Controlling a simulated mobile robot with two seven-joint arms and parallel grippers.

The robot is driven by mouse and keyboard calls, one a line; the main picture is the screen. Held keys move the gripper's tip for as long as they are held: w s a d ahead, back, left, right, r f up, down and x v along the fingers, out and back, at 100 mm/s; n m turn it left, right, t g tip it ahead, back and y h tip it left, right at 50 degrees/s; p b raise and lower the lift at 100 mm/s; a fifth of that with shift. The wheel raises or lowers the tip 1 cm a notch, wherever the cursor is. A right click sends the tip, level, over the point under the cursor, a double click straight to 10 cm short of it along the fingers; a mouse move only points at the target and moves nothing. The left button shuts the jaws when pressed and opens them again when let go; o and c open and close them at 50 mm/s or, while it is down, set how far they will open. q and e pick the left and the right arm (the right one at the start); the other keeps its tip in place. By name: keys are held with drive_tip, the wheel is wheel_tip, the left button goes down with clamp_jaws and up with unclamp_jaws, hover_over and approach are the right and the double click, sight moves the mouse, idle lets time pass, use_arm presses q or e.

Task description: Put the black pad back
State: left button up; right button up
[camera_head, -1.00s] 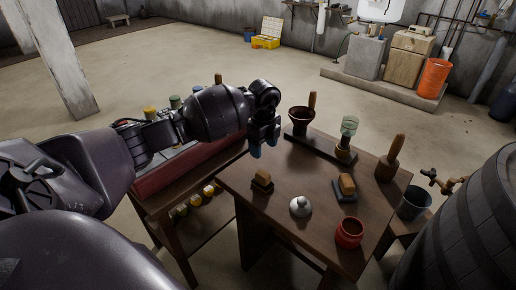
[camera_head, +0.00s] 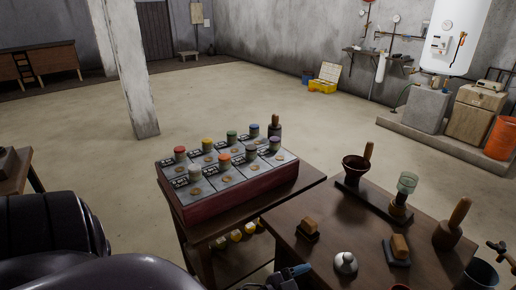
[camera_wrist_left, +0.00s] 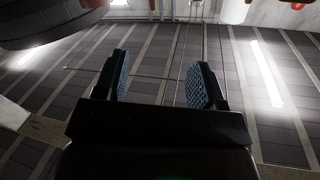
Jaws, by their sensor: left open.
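No single thing shows plainly as the black pad. Two tan blocks with dark bases are on the brown table (camera_head: 350,222): the left block (camera_head: 308,226) on a near-black base (camera_head: 306,236), the right block (camera_head: 399,245) on a dark blue-grey base (camera_head: 394,257). I cannot tell whether either base is the pad. My left gripper (camera_head: 290,272) is low at the bottom edge of the head view, left of the silver dome (camera_head: 346,263). In the left wrist view its two blue-padded fingers (camera_wrist_left: 165,82) are apart with nothing between them. My right gripper does not show.
A red-sided tray (camera_head: 245,200) with grey panels and several coloured-lidded jars stands on a side table at left.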

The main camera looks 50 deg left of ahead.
use_arm(q)
drive_tip(key=s+a+f+n+g+y, duration=0.1)
drive_tip(key=s+f+n+g+y, duration=0.1)
drive_tip(key=s, duration=0.4)
drive_tip(key=s+a+f+n+g+y, duration=0.2)
drive_tip(key=s+f+n+g+y, duration=0.1)
drive_tip(key=s+f, duration=0.3)
drive_tip(key=shift+s+a+f+g, duration=0.3)
drive_tip(key=shift+s+f+g, duration=0.1)
drive_tip(key=shift+f, duration=0.05)
